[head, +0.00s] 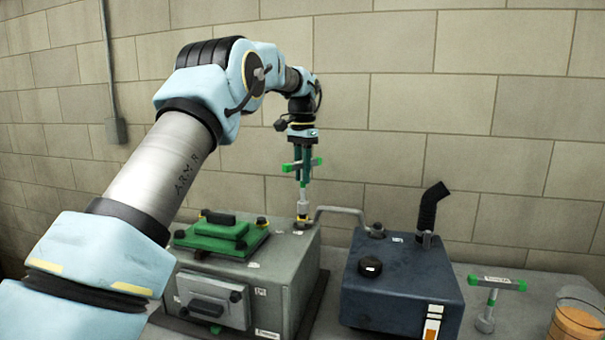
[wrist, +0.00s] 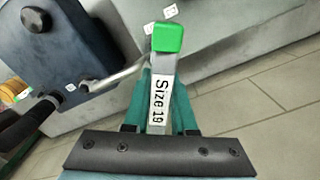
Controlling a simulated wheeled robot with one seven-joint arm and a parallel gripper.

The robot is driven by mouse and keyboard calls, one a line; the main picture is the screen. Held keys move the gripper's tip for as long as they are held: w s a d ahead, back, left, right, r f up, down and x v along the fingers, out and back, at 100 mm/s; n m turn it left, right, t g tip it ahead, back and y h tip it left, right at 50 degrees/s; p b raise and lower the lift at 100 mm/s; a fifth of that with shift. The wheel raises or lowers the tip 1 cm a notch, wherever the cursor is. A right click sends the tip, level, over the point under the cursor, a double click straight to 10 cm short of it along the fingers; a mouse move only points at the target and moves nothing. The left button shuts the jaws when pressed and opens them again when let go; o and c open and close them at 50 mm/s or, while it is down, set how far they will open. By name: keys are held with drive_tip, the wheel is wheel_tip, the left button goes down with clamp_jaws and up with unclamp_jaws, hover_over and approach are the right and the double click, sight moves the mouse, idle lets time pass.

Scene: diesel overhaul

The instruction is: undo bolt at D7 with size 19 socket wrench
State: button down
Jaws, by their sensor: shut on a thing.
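My gripper (head: 301,152) is shut on the T-handled socket wrench (head: 303,185), which has green handle ends. In the wrist view the wrench handle (wrist: 160,95) lies between my fingers, and its label reads "Size 19". The wrench hangs upright above the back right corner of the grey engine block (head: 285,275). Its socket end is at a fitting with a yellowish ring (head: 303,223) where a bent pipe joins the block. The bolt itself is hidden, and I cannot tell whether the socket is seated on it. I cannot read a D7 label.
The bent metal pipe (head: 340,210) runs to a dark blue box (head: 400,285) with a black hose (head: 430,207). A green cover (head: 222,236) tops the block. A second green-handled wrench (head: 497,284) and an orange-filled container (head: 577,325) are on the right. A brick wall stands behind.

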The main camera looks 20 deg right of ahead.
drive_tip(key=m, duration=2.3)
drive_tip(key=shift+m, duration=0.4)
drive_tip(key=shift+w, duration=0.1)
